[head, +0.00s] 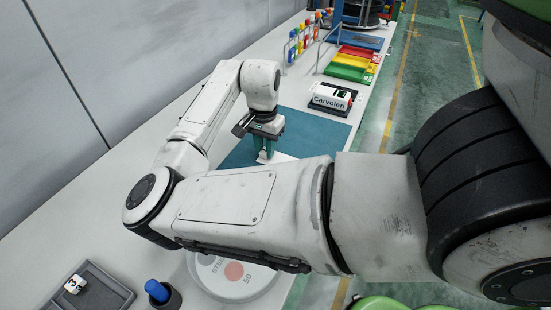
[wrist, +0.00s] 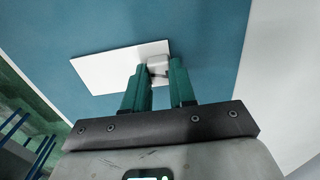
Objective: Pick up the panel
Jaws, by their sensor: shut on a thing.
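The panel (wrist: 108,70) is a thin white rectangle over the blue mat (wrist: 205,30) in the wrist view. A pale block (wrist: 158,70) stands at its right part, between my fingers. My gripper (wrist: 158,82) has green fingers shut on this block, which seems part of the panel. In the head view my gripper (head: 265,150) points down over the mat (head: 315,128). A white edge of the panel (head: 281,157) shows beside the fingers; my arm hides much of the rest. I cannot tell whether the panel touches the mat.
A Carvolen device (head: 331,97) stands behind the mat. Coloured trays (head: 352,65) and a rack of coloured handles (head: 305,38) are farther back. A grey tray (head: 92,290), a blue-topped item in a dark cup (head: 158,292) and a round base (head: 236,279) are in front.

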